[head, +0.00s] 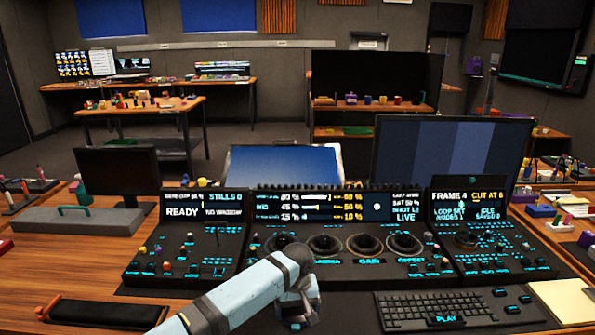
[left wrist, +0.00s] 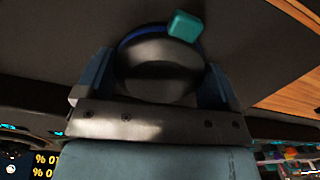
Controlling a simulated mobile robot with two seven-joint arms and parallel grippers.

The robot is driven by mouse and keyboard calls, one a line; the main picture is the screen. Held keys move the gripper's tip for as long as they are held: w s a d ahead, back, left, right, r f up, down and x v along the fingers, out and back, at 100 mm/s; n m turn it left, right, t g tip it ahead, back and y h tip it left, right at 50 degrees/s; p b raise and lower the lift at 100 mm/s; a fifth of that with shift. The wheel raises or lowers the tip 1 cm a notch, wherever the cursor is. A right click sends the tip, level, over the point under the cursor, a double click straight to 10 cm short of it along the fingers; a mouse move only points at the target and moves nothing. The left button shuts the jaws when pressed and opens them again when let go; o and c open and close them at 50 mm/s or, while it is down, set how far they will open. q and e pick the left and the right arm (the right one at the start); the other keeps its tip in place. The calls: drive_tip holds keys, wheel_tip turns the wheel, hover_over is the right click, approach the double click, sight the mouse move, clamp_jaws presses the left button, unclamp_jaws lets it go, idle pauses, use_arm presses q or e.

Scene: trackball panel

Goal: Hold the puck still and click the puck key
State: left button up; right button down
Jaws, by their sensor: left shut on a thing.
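The puck (left wrist: 155,72) is a dark round body with a blue rim band, in the left wrist view. A teal block, which looks like the puck key (left wrist: 184,26), sits at its upper right edge. My left gripper (head: 301,308) is in front of the control panel in the head view, pointing down. In the left wrist view its two blue fingers stand on either side of the puck and are shut on it. The puck is not clearly visible in the head view, where the gripper covers that spot. My right gripper is not in view.
The control panel (head: 345,275) spans the desk, with several round trackballs and rings, small knobs and lit displays. A keyboard (head: 435,309) lies at the front right. A dark padded rest (head: 105,313) lies at the front left. Monitors stand behind the panel.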

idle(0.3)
use_arm(q)
drive_tip(key=o, duration=0.7)
drive_tip(key=shift+c, duration=0.2)
wheel_tip(320, 180, up, 12)
wheel_tip(320, 180, up, 6)
drive_tip(key=p, duration=0.9)
idle(0.7)
wheel_tip(320, 180, up, 4)
drive_tip(key=p, duration=0.5)
drive_tip(key=shift+p, duration=0.4)
